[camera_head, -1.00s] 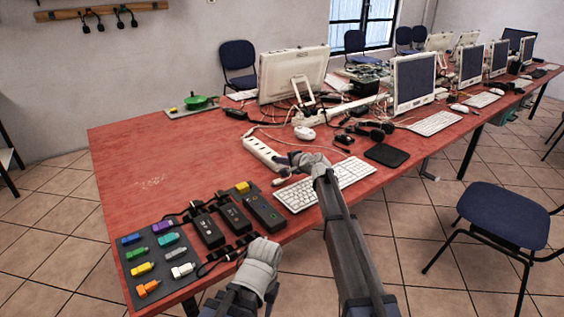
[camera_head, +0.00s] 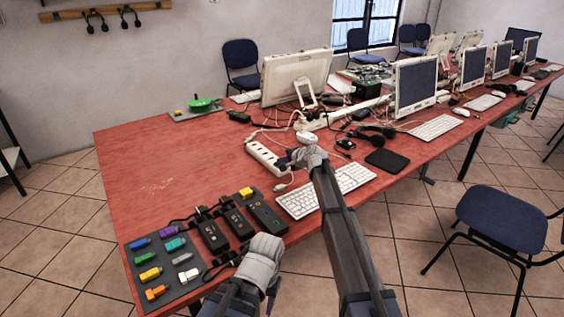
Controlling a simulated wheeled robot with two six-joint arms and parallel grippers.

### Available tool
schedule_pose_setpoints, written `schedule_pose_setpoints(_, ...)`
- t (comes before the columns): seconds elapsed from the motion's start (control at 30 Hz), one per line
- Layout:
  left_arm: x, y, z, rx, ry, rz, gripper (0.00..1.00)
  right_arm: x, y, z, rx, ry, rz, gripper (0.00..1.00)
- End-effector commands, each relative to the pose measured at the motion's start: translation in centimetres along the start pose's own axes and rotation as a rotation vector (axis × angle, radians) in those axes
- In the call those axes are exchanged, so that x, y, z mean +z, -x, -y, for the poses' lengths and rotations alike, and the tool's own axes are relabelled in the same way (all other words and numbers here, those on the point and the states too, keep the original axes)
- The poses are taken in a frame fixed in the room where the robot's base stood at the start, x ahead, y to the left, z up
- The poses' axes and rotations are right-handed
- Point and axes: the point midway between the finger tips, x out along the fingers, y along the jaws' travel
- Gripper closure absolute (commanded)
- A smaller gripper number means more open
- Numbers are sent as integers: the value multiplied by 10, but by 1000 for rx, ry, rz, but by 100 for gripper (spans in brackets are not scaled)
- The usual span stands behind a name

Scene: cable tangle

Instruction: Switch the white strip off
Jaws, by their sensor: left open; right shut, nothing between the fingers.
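The white strip (camera_head: 262,157) lies on the red table, in front of the large monitor and left of the white keyboard. Its row of sockets faces up; its switch is too small to make out. My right gripper (camera_head: 290,160) is shut and empty at the strip's right side, close to its near end. I cannot tell whether it touches the strip. My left gripper (camera_head: 268,285) is low in the view at the table's front edge, well apart from the strip. It is open, and its fingers are mostly hidden behind its wrist.
A white keyboard (camera_head: 326,190) lies right of the strip, partly behind my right arm. A white mouse (camera_head: 306,137), cables and a headset (camera_head: 376,135) crowd the area behind. A dark mat (camera_head: 160,270) with coloured plugs and black boxes lies front left. The table's left middle is clear.

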Motion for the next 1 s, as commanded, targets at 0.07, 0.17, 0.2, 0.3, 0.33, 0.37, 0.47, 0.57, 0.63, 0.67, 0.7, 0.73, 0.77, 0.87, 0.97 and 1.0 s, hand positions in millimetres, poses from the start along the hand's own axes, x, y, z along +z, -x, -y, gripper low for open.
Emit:
schedule_pose_setpoints(0.07, 0, 5, 0, 0, 0, 0, 50, 0, 3, 4, 0, 0, 0, 100)
schedule_pose_setpoints(0.17, 0, 5, 0, 0, 0, 0, 50, 0, 3, 4, 0, 0, 0, 100)
schedule_pose_setpoints(0.2, 0, 4, 0, 0, 0, 0, 50, 0, 2, 4, 0, 0, 0, 100)
schedule_pose_setpoints(0.3, 0, 4, 0, 0, 0, 0, 50, 0, 2, 3, 0, 0, 0, 100)
schedule_pose_setpoints(0.33, 0, 4, 0, 0, 0, 0, 50, 0, 2, 3, 0, 0, 0, 100)
schedule_pose_setpoints(0.37, 0, 4, 0, 0, 0, 0, 50, 0, 2, 3, 0, 0, 0, 100)
schedule_pose_setpoints(0.47, 0, 4, 0, 0, 0, 0, 50, 0, 3, 3, 0, 0, 0, 100)
schedule_pose_setpoints(0.57, 0, 5, 0, 0, 0, 0, 50, 1, 7, 2, 0, 0, 0, 100)
schedule_pose_setpoints(0.63, 0, 6, 1, 0, 0, 0, 50, 2, 12, 0, 0, 0, 0, 100)
schedule_pose_setpoints(0.67, 0, 7, 1, 0, 0, 0, 50, 3, 15, -1, 0, 0, 0, 100)
schedule_pose_setpoints(0.7, 0, 8, 1, 0, 0, 0, 50, 4, 19, -3, 0, 0, 0, 100)
schedule_pose_setpoints(0.73, 0, 8, 1, 0, 0, 0, 50, 5, 22, -4, 0, 1, 0, 100)
schedule_pose_setpoints(0.77, 0, 9, 1, 0, 0, 0, 50, 6, 26, -6, 0, 1, 0, 100)
schedule_pose_setpoints(0.87, 1, 12, 1, 0, 0, 0, 50, 10, 40, -11, 0, 1, 0, 100)
schedule_pose_setpoints(0.97, 2, 34, 3, 0, 0, 0, 50, 8, 65, -1, -1, -1, 0, 100)
schedule_pose_setpoints(1.0, 2, 40, 4, 0, 0, 0, 50, 8, 75, 1, 0, -1, 0, 100)
